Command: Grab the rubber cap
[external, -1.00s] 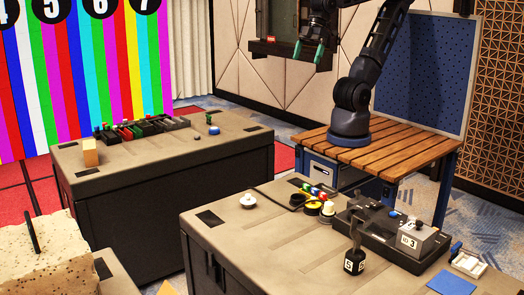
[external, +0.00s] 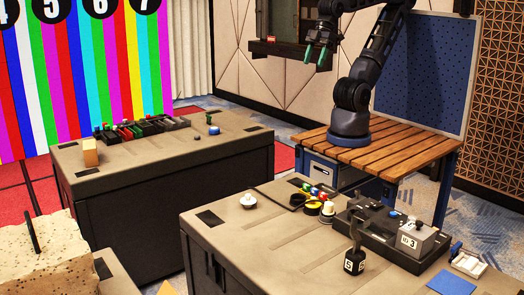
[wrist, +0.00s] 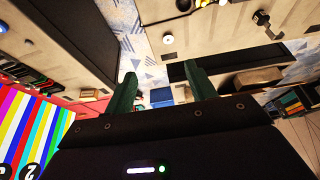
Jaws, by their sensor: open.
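I cannot tell for sure which thing is the rubber cap. A small dark grey round piece (external: 197,138) lies on the top of the back table, near a blue piece. A white round piece with a knob (external: 249,199) sits on the front table. My gripper (external: 316,54) is high up at the top of the external view, above and apart from both tables. In the wrist view my gripper (wrist: 161,82) shows two green fingers spread apart with nothing held between them.
The back table (external: 150,165) carries a row of coloured items (external: 140,130), a tan block (external: 90,152) and a blue piece (external: 214,130). The front table (external: 270,245) holds a black fixture (external: 385,240), a black holder (external: 355,262) and coloured pieces. Its near left top is clear.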

